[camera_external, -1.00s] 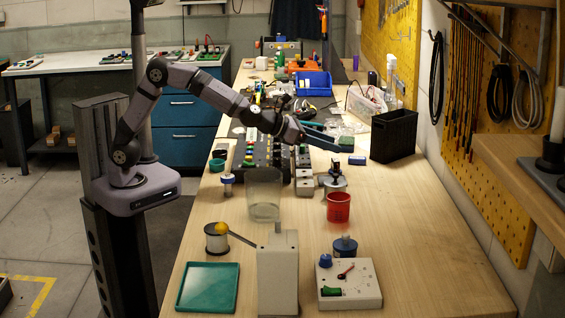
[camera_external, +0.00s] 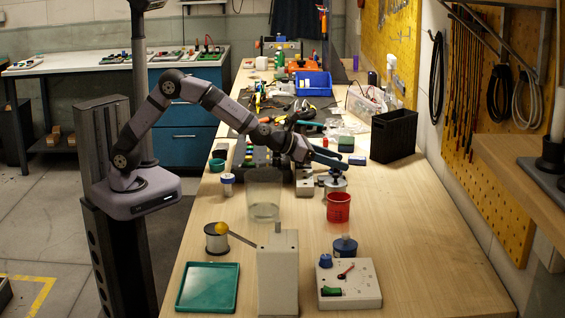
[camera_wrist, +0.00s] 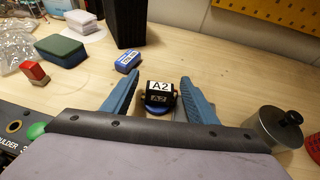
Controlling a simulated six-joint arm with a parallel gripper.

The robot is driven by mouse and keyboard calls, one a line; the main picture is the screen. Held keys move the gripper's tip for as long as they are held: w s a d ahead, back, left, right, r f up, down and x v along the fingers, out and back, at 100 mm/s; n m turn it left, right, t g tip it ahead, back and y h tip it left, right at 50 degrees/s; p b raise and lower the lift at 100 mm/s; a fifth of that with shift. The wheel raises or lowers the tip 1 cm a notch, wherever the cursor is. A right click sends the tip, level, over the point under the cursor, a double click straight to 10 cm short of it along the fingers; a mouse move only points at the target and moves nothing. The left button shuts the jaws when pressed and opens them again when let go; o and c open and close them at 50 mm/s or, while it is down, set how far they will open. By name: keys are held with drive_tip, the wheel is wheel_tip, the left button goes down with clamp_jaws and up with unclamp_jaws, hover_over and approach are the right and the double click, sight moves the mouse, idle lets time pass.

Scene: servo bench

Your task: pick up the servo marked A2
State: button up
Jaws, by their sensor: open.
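The servo marked A2 (camera_wrist: 159,94) is a small black block with a white A2 label on top and another marking on its near face. It stands on a round blue base on the wood bench in the wrist view. My gripper (camera_wrist: 158,80) has its two blue fingers spread, one on each side of the servo, with a gap to each. In the external view my gripper (camera_external: 335,160) is over the bench, left of the black bin. I cannot make out the servo there.
A black bin (camera_external: 393,136) stands behind, with a blue block (camera_wrist: 127,63) beside it. A grey metal cylinder (camera_wrist: 270,129) stands right of my gripper in the wrist view. A red cup (camera_external: 338,207) is nearer the front.

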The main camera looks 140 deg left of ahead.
drive_tip(key=shift+c, duration=0.7)
drive_tip(key=c, duration=1)
wheel_tip(320, 180, up, 10)
drive_tip(key=p, duration=0.5)
